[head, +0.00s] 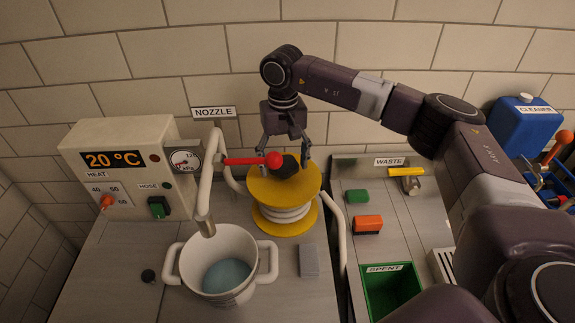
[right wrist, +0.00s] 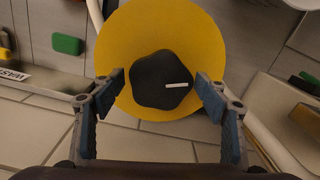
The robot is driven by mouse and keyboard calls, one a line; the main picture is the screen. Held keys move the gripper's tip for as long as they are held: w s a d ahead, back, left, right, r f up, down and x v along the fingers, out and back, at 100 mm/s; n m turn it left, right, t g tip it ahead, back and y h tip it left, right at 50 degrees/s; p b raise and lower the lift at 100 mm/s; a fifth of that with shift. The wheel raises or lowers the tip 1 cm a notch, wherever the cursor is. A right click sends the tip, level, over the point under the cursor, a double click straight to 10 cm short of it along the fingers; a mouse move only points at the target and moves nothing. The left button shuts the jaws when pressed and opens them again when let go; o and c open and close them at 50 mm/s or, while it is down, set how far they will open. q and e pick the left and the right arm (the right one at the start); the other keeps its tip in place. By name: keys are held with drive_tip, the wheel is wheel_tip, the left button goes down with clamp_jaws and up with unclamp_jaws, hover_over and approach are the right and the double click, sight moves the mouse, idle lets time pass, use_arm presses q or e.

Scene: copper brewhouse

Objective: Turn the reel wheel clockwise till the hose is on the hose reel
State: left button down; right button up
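The hose reel (head: 262,187) has yellow flanges and stands on the steel counter at the back, with white hose (head: 287,213) around its core. A dark lobed reel wheel (head: 290,168) sits on top; in the right wrist view the wheel (right wrist: 150,78) shows a white mark pointing right. My right gripper (head: 285,147) is over the reel from behind. In the right wrist view its fingers (right wrist: 162,78) are apart on both sides of the wheel, with small gaps. A length of hose (head: 334,213) hangs off the reel's right side. My left gripper is not in view.
A red ball-ended lever (head: 250,160) reaches close to the wheel from the left. A white pot (head: 249,254) with bluish liquid stands in front. A grey block (head: 309,262) lies right of it. The control box (head: 125,165) is at left; the green bin (head: 365,300) at right.

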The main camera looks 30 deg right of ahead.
drive_tip(key=shift+f, duration=0.45)
drive_tip(key=c, duration=1.1)
drive_tip(key=m, duration=0.6)
drive_tip(key=shift+w+p, duration=0.1)
drive_tip(key=shift+p, duration=0.25)
drive_tip(key=o, duration=1)
drive_tip(key=shift+o, duration=1.1)
drive_tip(key=shift+w+d+f, duration=0.1)
drive_tip(key=shift+w+f, duration=0.05)
drive_tip(key=shift+w, duration=0.1)
